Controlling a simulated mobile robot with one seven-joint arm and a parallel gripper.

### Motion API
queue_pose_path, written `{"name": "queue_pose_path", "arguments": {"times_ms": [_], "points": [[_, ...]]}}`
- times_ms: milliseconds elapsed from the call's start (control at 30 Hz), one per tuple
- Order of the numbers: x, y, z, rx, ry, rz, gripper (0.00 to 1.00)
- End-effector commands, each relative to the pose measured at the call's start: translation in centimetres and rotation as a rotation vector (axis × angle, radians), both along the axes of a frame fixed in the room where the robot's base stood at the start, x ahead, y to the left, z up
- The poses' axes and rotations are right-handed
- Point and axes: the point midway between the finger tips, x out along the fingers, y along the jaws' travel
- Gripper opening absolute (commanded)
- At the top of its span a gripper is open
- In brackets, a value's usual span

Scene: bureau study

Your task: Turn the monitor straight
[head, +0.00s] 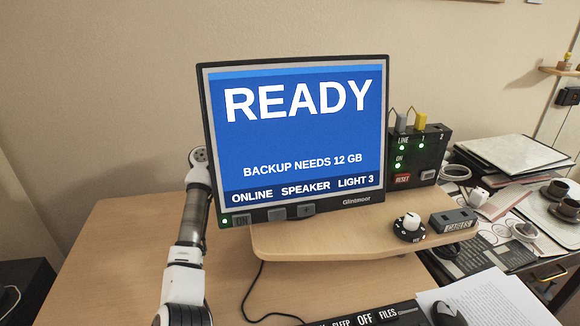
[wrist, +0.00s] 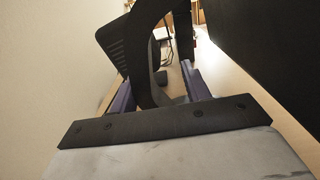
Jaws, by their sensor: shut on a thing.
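The monitor (head: 300,125) stands on a wooden riser in the head view, black-framed with a blue screen reading READY. Its left edge looks slightly taller than its right, so it appears turned a little. My arm reaches up at the monitor's left edge and goes behind it, so my gripper is hidden in the head view. In the wrist view my gripper (wrist: 158,88) has its two fingers on either side of a black curved bar (wrist: 145,50) and is shut on it. A large dark panel (wrist: 270,45), apparently the monitor's, fills the upper right there.
A black switch box (head: 418,155) stands right of the monitor. Papers and cups crowd the right side. The desk's left part (head: 120,240) is clear.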

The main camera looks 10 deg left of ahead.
Motion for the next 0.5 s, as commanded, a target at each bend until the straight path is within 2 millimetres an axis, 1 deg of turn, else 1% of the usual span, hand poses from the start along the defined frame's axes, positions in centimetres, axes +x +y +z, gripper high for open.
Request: {"name": "queue_pose_path", "arguments": {"times_ms": [33, 433, 467, 500], "points": [[0.15, -0.02, -0.37, 0.0, -0.001, -0.008, 0.06], [0.06, -0.05, 0.07, -0.002, -0.002, -0.027, 0.06], [0.06, -0.05, 0.08, -0.002, -0.002, -0.027, 0.48], [0.05, -0.06, 0.08, -0.002, -0.002, -0.027, 0.54]]}}
